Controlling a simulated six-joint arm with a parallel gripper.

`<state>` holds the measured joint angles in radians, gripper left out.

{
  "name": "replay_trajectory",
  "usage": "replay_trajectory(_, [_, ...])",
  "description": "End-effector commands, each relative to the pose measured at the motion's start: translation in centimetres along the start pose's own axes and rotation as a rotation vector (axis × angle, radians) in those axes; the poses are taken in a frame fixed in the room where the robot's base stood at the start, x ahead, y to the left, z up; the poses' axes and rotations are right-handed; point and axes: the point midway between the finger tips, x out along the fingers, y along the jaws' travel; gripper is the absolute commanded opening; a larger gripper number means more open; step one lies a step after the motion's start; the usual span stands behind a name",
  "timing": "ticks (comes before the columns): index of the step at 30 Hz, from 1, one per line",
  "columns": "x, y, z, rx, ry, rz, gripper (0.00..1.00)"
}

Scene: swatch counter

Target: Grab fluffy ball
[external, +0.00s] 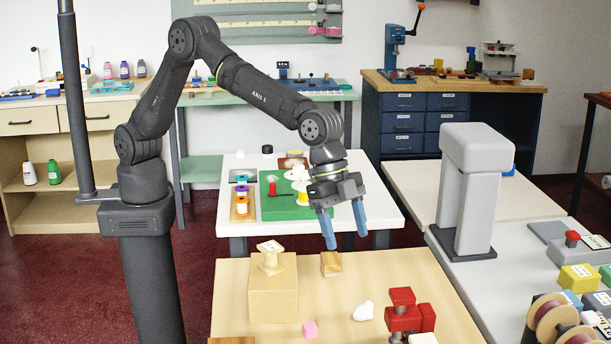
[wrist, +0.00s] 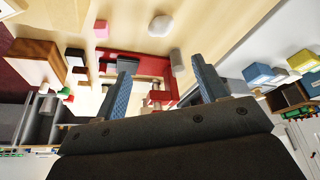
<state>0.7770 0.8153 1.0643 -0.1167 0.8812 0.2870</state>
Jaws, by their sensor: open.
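A small white rounded lump (external: 363,311), which looks like the fluffy ball, sits on the pale wooden table in the external view. It also shows near the top middle of the wrist view as an off-white ball (wrist: 160,25). My gripper (external: 346,238) has its two blue fingers spread and pointing down, with nothing between them. It is above the far part of the table, up and behind the ball, clearly apart from it. In the wrist view the ball is beyond the spread blue fingertips.
A red block structure (external: 403,316) stands just right of the ball. A pink cube (external: 310,330) lies to its left. A small wooden block (external: 331,264) lies behind it.

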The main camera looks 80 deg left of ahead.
Motion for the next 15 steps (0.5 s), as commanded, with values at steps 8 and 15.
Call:
replay_trajectory(8, [5.7,0.1,0.1,0.003,-0.005,0.001,0.66])
replay_trajectory(15, [9.9,0.1,0.1,0.004,-0.002,0.0,0.66])
